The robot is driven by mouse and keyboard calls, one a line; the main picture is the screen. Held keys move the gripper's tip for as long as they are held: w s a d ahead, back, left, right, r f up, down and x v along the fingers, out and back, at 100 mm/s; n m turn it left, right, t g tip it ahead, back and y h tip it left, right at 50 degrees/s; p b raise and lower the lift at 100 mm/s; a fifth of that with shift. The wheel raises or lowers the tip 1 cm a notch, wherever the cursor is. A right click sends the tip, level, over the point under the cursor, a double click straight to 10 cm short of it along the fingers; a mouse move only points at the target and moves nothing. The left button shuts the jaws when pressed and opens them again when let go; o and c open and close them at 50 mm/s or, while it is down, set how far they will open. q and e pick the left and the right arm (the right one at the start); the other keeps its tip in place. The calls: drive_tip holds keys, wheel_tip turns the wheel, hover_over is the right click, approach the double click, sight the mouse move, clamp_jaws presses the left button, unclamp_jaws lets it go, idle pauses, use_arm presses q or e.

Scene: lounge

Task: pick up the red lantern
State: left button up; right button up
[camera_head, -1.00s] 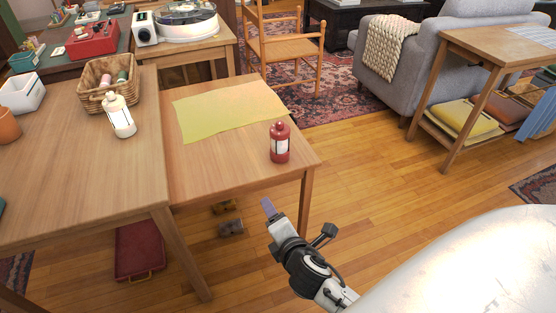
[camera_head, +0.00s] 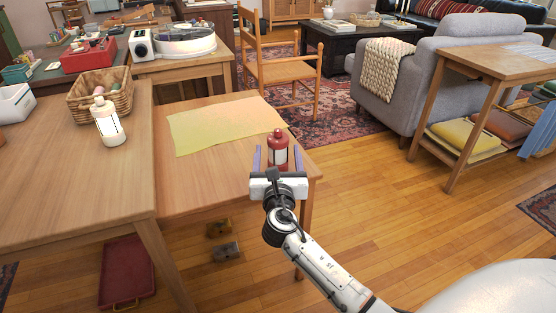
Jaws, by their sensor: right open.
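The red lantern (camera_head: 278,143) stands upright near the right front corner of the wooden table (camera_head: 190,194). It has a pale panel on its front, and its lower part is partly hidden by my gripper. My right gripper (camera_head: 277,160) is open, with its two purple fingers pointing away from me. The fingers appear on either side of the lantern's lower body, with gaps visible; I cannot tell whether they touch it. My left gripper is not in view.
A yellow-green cloth (camera_head: 225,123) lies on the table behind the lantern. A wooden chair (camera_head: 277,70) stands behind.

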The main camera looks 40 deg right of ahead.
sight(278, 153)
drive_tip(key=x, duration=0.3)
drive_tip(key=shift+w+d+b, duration=0.2)
drive_tip(key=shift+b, duration=0.2)
drive_tip(key=c, duration=1.4)
